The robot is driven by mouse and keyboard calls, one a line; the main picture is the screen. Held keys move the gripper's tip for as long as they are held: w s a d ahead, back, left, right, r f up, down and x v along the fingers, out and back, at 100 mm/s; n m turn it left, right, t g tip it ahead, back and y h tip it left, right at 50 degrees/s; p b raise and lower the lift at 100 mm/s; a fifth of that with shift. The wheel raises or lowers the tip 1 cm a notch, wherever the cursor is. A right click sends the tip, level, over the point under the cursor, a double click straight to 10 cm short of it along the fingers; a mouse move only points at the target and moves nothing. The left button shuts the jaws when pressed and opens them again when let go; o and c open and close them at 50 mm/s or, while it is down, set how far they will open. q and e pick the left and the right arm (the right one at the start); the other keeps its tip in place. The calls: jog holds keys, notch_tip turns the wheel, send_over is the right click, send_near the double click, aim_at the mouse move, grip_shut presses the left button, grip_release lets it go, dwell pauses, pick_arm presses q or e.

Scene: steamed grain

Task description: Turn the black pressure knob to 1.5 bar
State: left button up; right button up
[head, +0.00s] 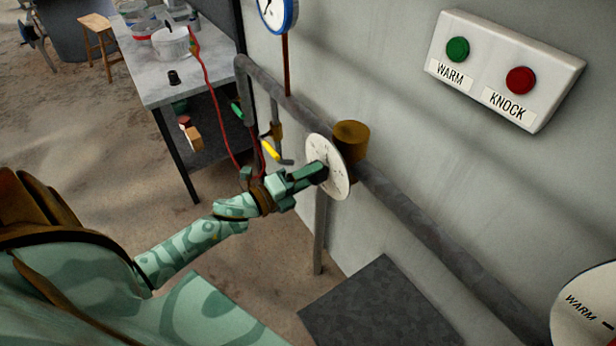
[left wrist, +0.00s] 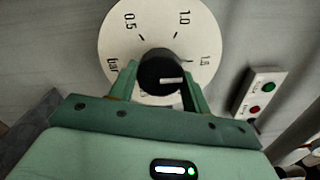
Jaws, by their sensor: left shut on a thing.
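The black pressure knob (left wrist: 160,72) sits at the centre of a white round dial (left wrist: 150,22) marked 0.5, 1.0, 1.5 and bar. The knob's white line lies nearly level in the left wrist view, on its right half, toward the side of the 1.5 mark (left wrist: 205,58). I cannot tell whether it meets that mark exactly. My left gripper (left wrist: 160,84) is shut on the knob, one finger on each side. In the head view my left gripper (head: 316,172) reaches the dial (head: 340,183) on the pipe and hides most of the knob. My right gripper is not in view.
A grey pipe (head: 430,230) runs along the wall behind the dial, with a brown fitting (head: 352,136). A yellow-handled valve (head: 270,149) is close left of my gripper. A button box (head: 505,68) labelled WARM and KNOCK is at upper right. A table (head: 165,82) stands at the left.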

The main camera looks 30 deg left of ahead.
pick_arm(q)
jog(key=shift+f, duration=0.1)
dwell(0.3)
jog(key=o, duration=1)
jog(key=b+v, duration=0.1)
jog(key=v, duration=1.5)
jog(key=shift+s, duration=0.25)
